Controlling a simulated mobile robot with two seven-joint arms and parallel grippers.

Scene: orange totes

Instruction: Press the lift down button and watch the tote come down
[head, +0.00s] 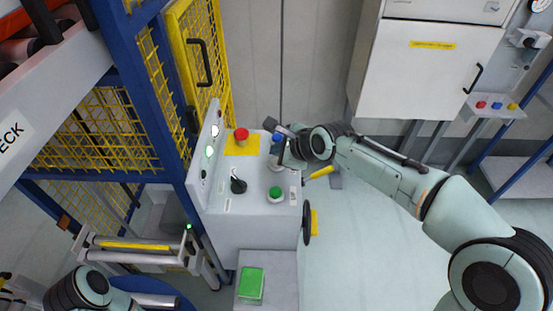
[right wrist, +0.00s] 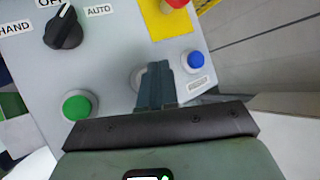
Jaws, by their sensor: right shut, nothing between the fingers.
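A grey control box (head: 255,215) stands in the middle of the head view. On its top are a red mushroom button (head: 241,135) on a yellow plate, a blue button (head: 277,138), a green button (head: 275,193) and a black selector switch (head: 237,184). My right gripper (head: 283,157) is over the box top, shut and empty. In the right wrist view its fingertips (right wrist: 156,70) cover a pale-ringed button (right wrist: 138,78) between the blue and green ones. I cannot tell whether they touch it. An orange edge, perhaps the tote (head: 22,20), shows at top left. My left gripper is not visible.
Blue posts (head: 160,100) and yellow mesh (head: 85,135) stand left of the box. A roller conveyor (head: 130,250) is low at left. A white cabinet (head: 425,75) is on the back wall. The floor right of the box is clear.

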